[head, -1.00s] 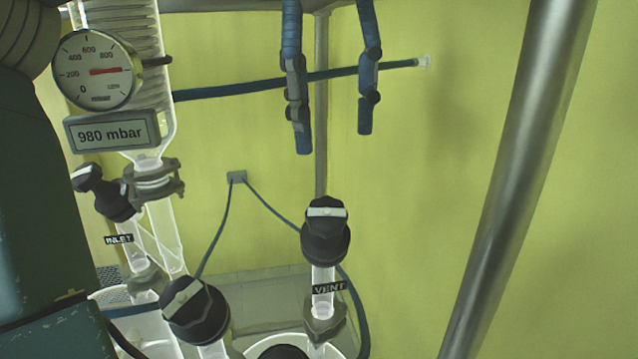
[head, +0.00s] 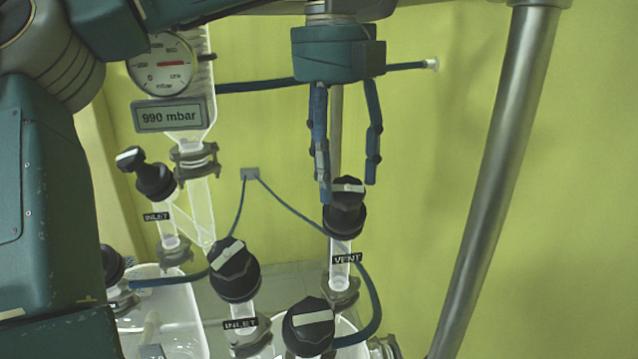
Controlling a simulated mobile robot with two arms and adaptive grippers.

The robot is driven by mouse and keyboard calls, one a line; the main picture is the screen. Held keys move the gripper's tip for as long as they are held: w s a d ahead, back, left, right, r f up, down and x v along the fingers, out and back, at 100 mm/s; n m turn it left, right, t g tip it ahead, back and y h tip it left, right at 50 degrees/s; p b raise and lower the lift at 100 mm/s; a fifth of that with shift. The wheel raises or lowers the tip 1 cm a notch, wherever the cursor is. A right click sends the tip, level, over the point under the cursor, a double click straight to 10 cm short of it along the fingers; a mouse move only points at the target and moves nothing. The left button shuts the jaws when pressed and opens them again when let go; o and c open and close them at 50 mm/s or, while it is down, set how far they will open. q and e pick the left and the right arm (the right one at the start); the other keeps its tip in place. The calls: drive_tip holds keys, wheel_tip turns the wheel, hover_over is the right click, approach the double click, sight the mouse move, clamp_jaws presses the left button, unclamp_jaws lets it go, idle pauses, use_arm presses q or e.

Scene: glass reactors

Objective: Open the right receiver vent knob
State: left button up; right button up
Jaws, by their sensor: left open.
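The vent knob (head: 347,214) is black with a white bar across its top and sits on a glass neck labelled VENT, right of centre in the head view. The bar lies roughly crosswise in the picture. My left gripper (head: 348,192) hangs above it, fingers pointing down and open. One fingertip shows at the left of the knob's top and the other at its upper right. I cannot tell whether either touches the knob. My right gripper is not in view.
Other black knobs stand close by: an INLET knob (head: 234,272), another INLET knob (head: 155,180) farther left, and a front knob (head: 308,328). A gauge (head: 165,65) and a 990 mbar display (head: 169,115) are at upper left. A metal post (head: 497,170) stands at right.

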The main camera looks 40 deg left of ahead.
use_arm(q)
drive_tip(key=shift+s+d+f, duration=0.1)
drive_tip(key=shift+d+f, duration=0.1)
drive_tip(key=shift+f, duration=0.15)
drive_tip(key=shift+s+d+f, duration=0.1)
drive_tip(key=shift+d, duration=0.2)
drive_tip(key=shift+w+d+f, duration=0.1)
drive_tip(key=shift+w+d, duration=0.3)
drive_tip(key=shift+w, duration=0.05)
drive_tip(key=shift+w+a, duration=0.1)
drive_tip(key=shift+a, duration=0.05)
drive_tip(key=c, duration=0.3)
drive_tip(key=shift+a, duration=0.15)
drive_tip(key=c, duration=0.4)
drive_tip(key=shift+s, duration=0.2)
drive_tip(key=c, duration=0.4)
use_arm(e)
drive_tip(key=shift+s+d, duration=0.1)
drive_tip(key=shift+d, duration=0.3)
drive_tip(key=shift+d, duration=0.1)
